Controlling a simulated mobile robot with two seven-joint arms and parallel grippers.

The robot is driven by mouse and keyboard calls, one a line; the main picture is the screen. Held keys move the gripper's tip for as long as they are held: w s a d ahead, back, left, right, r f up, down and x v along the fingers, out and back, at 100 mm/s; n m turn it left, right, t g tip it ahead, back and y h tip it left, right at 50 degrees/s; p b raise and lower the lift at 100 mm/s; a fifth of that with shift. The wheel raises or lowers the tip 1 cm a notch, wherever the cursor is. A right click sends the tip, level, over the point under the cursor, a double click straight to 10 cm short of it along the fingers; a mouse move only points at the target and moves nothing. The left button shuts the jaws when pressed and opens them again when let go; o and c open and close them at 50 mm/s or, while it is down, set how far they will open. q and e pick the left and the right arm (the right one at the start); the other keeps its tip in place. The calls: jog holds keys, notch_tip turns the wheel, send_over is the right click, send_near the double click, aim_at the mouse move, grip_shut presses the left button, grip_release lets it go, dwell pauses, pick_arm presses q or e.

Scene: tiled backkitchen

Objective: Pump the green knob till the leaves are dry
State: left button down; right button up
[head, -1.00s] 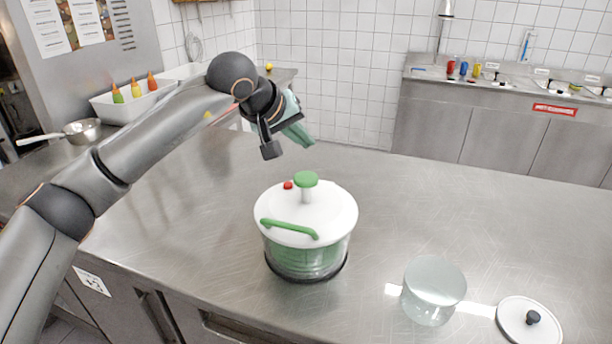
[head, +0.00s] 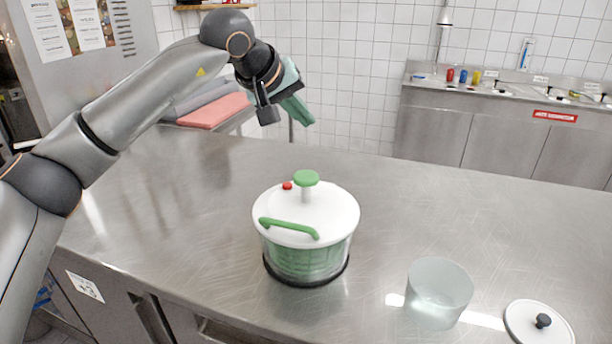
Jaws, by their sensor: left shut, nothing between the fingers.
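The salad spinner (head: 305,240) stands upright on the steel worktop, with a white lid (head: 335,205) on its clear bowl. The green knob (head: 306,178) stands raised on a pale stem at the lid's middle. A red button (head: 287,185) sits beside it, and a green handle (head: 289,228) lies across the lid's front. The green basket shows through the bowl; I cannot make out leaves. My left gripper (head: 304,116) is shut and empty, above and behind the knob, apart from it. My right gripper is not in view.
A clear empty-looking container (head: 438,293) and a white lid with a black knob (head: 539,323) stand at the front right of the worktop (head: 450,210). Red and grey boards (head: 214,110) lie behind my left arm. The worktop around the spinner is clear.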

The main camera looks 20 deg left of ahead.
pick_arm(q)
jog(key=f+b, duration=0.1)
jog(key=f, duration=0.1)
jog(key=b, duration=0.5)
send_over(303, 178)
notch_tip(303, 178, down, 4)
jog(key=shift+f, duration=0.1)
jog(key=shift+f+b, duration=0.7)
jog(key=shift+f, duration=0.55)
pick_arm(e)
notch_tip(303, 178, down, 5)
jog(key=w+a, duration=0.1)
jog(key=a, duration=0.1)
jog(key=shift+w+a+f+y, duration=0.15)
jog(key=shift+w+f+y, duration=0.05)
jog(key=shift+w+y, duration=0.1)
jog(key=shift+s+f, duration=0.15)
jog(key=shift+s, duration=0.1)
pick_arm(q)
jog(key=shift+f, duration=0.4)
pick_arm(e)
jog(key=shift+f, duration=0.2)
